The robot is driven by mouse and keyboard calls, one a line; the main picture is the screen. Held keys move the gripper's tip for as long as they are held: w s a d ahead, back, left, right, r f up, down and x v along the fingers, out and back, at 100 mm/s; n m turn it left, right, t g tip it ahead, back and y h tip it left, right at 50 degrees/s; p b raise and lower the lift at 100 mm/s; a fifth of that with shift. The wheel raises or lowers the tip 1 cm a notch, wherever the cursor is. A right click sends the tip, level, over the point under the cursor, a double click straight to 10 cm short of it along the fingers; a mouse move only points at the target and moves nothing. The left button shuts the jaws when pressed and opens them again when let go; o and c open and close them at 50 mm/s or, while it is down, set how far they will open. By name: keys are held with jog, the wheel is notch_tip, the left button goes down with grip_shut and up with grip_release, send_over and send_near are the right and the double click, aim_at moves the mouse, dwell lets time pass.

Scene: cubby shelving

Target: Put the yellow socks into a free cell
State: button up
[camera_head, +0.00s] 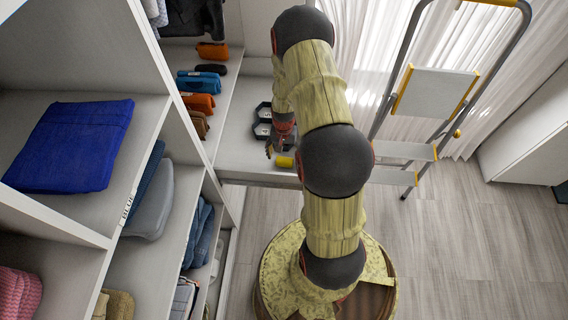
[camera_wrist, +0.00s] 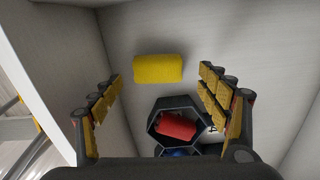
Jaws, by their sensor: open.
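The yellow socks (camera_wrist: 158,69) are a rolled bundle lying on the white shelf surface in the wrist view, between and beyond my open fingertips. In the head view the yellow socks (camera_head: 285,162) show as a small yellow roll near the shelf's front edge. My gripper (camera_head: 281,143) is open and empty just beside them; its fingers (camera_wrist: 158,88) are spread wide in the wrist view. A dark hexagonal cell (camera_wrist: 178,124) holds a red roll (camera_wrist: 176,127). Another cell below it holds something blue (camera_wrist: 180,153). The other cells are partly hidden by my gripper and arm.
Dark hexagonal cells (camera_head: 262,112) stand on the shelf behind my gripper. Orange and teal bundles (camera_head: 200,101) lie on the shelf to the left. A tall white panel (camera_head: 185,120) divides the shelving. A stepladder (camera_head: 433,95) stands at the right.

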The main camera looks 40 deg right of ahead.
aim_at(284, 159)
notch_tip(284, 159, down, 4)
jog(key=shift+s+f+b, duration=0.15)
jog(key=shift+f+b, duration=0.05)
jog(key=shift+b, duration=0.6)
jog(key=shift+c, duration=1)
jog(key=c, duration=0.7)
jog(key=shift+r, duration=0.1)
jog(key=shift+c, duration=0.6)
